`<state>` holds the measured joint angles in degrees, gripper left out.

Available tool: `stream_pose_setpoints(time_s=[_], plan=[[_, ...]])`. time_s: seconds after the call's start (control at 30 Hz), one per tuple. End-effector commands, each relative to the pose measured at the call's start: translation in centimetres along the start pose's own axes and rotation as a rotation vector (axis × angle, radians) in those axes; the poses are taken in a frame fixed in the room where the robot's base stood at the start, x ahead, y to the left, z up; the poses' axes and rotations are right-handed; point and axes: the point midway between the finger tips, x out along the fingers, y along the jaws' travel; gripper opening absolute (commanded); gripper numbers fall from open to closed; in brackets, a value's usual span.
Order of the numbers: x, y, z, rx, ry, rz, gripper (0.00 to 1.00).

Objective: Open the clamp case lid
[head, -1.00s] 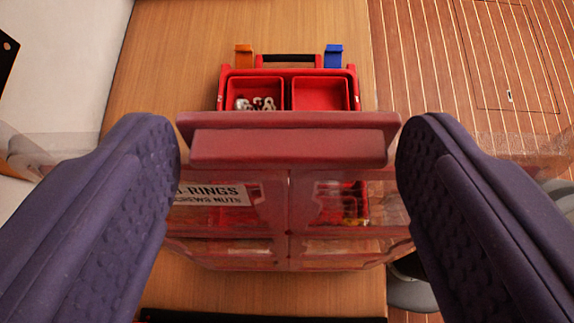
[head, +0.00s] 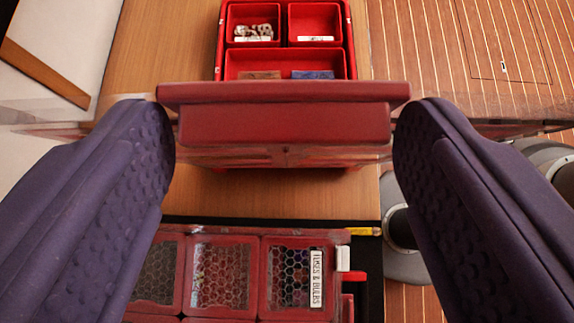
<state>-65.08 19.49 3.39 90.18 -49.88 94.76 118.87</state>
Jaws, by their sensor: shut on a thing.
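The clamp case (head: 220,62) is an open red box at the top of the view, with red compartments showing. Its lid (head: 284,122) stands raised in front of the box, seen nearly edge-on, with a thick red rim facing me. My gripper (head: 284,115) is shut on the lid, with one purple finger at each side end of the rim. The lid hides the front of the box and most of the hinge area. Small pale metal parts (head: 253,30) lie in the left compartment. A brown piece and a blue piece show in the wide front compartment.
A second red case (head: 252,275) with honeycomb clear lids and a "FUSES & BULBS" label lies on a dark mat below. A yellow pencil-like piece (head: 362,231) is beside it. Grey round stools (head: 400,225) stand at right. Bare wooden bench (head: 150,60) lies left.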

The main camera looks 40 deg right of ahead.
Motion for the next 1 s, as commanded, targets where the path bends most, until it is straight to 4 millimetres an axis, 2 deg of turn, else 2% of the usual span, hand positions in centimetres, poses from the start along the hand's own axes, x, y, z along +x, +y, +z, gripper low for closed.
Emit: stream_pose_setpoints(time_s=[0.17, 0.2, 0.23, 0.57, 0.9, 1.0], plan=[[0.4, 0.1, 0.5, -0.008, -0.005, 0.01, 0.21], [0.4, 0.1, 0.5, -0.008, -0.005, 0.01, 0.81], [0.4, 0.1, 0.5, -0.008, -0.005, 0.011, 0.88], [-0.3, 0.0, 0.2, -0.004, -0.003, 0.004, 0.89], [-6.2, -0.1, 0.1, -0.005, -0.003, 0.006, 0.89], [-7.1, -0.1, 0.2, -0.005, -0.003, 0.008, 0.89]])
